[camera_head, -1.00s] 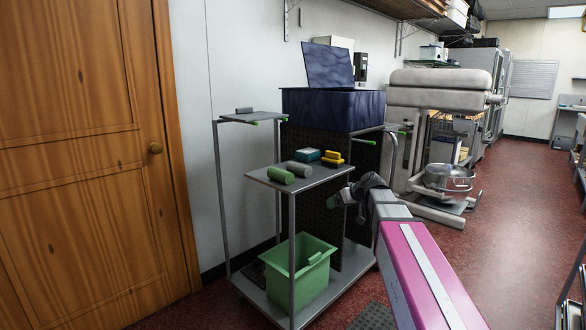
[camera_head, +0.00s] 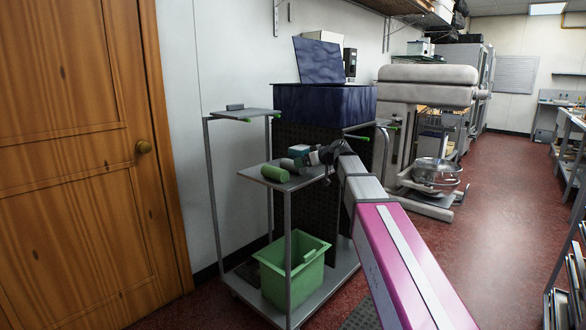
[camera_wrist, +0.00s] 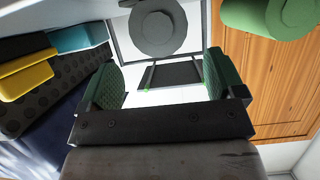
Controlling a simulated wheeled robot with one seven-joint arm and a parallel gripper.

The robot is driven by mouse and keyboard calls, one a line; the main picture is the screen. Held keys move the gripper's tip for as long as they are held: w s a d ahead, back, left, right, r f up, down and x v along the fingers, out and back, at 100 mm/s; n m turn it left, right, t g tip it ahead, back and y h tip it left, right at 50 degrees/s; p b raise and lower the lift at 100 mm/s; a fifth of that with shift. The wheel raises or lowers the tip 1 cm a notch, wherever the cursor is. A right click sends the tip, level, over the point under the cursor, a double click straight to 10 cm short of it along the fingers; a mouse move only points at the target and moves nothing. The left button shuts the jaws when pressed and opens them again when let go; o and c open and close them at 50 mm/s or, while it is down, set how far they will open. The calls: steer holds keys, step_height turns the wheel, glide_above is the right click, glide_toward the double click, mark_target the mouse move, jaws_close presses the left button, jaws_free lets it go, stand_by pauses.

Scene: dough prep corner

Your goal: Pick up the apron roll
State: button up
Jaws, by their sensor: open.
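Two rolls lie side by side on the cart's middle shelf (camera_head: 258,178): a grey roll (camera_head: 291,164) and a green roll (camera_head: 276,173). Nothing marks which is the apron roll. My gripper (camera_head: 312,156) is at the shelf's right side, next to the grey roll. In the wrist view, the grey roll (camera_wrist: 157,33) shows its round end just beyond the gap between the green-padded fingers of my gripper (camera_wrist: 165,78). The gripper is open with nothing between its fingers. The green roll (camera_wrist: 268,14) is at upper right, outside the fingers.
A teal box (camera_head: 299,150) stands behind the rolls; in the wrist view, a yellow item (camera_wrist: 27,80) is beside it. A small grey item (camera_head: 235,107) lies on the upper shelf. A green bin (camera_head: 295,272) stands below. Red floor (camera_head: 505,200) is clear to the right.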

steer(key=x, duration=0.5)
steer(key=shift+s+f, duration=0.2)
steer(key=shift+f, duration=0.1)
steer(key=c, duration=1)
steer(key=shift+c, duration=0.2)
steer(key=shift+r, duration=0.85)
step_height(320, 180, up, 2)
steer(key=shift+r, duration=0.2)
steer(key=s+a+r, duration=0.1)
steer(key=s+r, duration=0.6)
steer(key=s, duration=0.4)
steer(key=shift+s+a, duration=0.25)
steer(key=shift+s, duration=0.1)
